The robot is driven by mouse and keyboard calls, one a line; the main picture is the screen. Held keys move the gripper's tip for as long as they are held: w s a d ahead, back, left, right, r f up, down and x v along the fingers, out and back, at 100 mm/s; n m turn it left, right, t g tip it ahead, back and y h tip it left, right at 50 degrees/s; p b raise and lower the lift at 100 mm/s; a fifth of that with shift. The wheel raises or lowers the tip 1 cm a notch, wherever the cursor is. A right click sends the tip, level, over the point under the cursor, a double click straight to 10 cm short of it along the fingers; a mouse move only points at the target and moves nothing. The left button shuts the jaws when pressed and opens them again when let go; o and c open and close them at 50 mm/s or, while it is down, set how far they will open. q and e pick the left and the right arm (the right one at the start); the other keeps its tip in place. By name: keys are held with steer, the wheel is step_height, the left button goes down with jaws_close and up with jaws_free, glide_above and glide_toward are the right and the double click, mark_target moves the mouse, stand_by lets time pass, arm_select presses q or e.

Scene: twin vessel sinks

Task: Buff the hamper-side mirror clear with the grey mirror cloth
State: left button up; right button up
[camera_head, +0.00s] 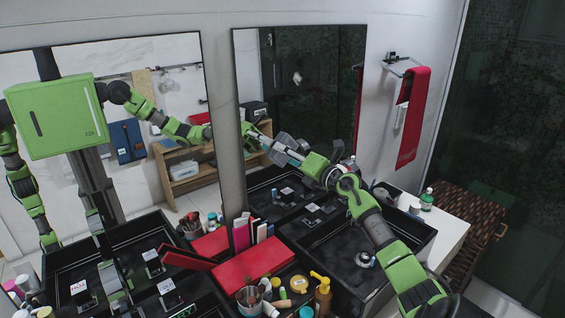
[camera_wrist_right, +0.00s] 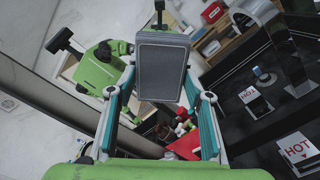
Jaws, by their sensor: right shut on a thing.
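The hamper-side mirror (camera_head: 320,110) is the right one of two wall mirrors in the head view. It reflects a dark wall, and a small pale mark (camera_head: 297,77) shows in its upper part. My right gripper (camera_head: 266,142) is in front of this mirror, near its left edge at mid height. In the right wrist view the gripper (camera_wrist_right: 160,95) is shut on the grey mirror cloth (camera_wrist_right: 160,68), which shows as a flat grey rectangle between the fingers. I cannot tell whether the cloth touches the glass. My left gripper is not directly in view.
The left mirror (camera_head: 150,60) reflects my body. Below stand two dark basins, the right one (camera_head: 400,235) under my right arm. Red boxes (camera_head: 250,265), a yellow pump bottle (camera_head: 323,292) and jars crowd the middle. A red towel (camera_head: 413,120) hangs right; the woven hamper (camera_head: 465,215) stands beyond.

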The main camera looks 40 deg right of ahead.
mark_target(291, 143)
steer(key=d+r, duration=0.3)
steer(key=d, duration=0.1)
steer(key=shift+s+d, duration=0.1)
steer(key=shift+s, duration=0.1)
steer(key=shift+w+a+f+p, duration=0.1)
steer(key=shift+a+p, duration=0.75)
steer(key=shift+p, duration=0.3)
steer(key=shift+a+f+p, duration=0.15)
steer(key=shift+a+p, duration=0.2)
steer(key=shift+a, duration=0.1)
steer(key=shift+w+a+p, duration=0.1)
steer(key=shift+a+p, duration=0.35)
steer(key=shift+p, duration=0.3)
steer(key=a+p, duration=0.3)
steer(key=shift+w+a, duration=0.1)
steer(key=shift+w, duration=0.05)
